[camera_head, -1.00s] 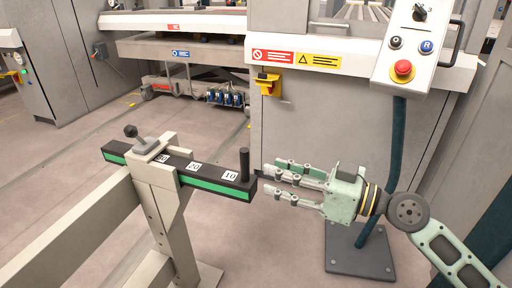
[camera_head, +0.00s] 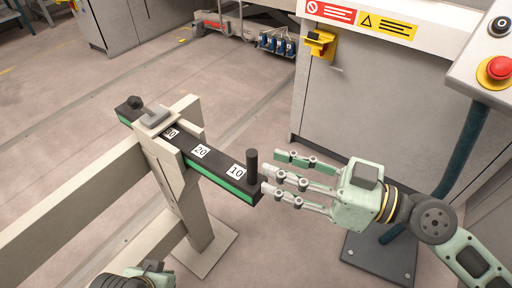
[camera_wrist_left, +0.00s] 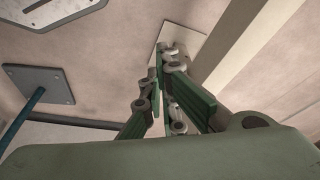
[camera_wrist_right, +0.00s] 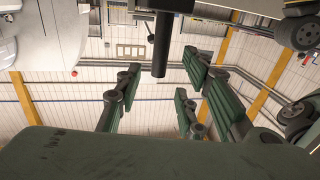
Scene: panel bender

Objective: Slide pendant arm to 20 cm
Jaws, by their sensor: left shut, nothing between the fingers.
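The pendant arm (camera_head: 215,172) is a black bar with a green side stripe and labels 10, 20 and a partly covered 30.
A beige beam (camera_head: 70,205) meets the post from the left. The grey machine cabinet (camera_head: 355,105) stands behind my right gripper. A control box with a red button (camera_head: 498,68) sits on a dark pole (camera_head: 462,150) at right.

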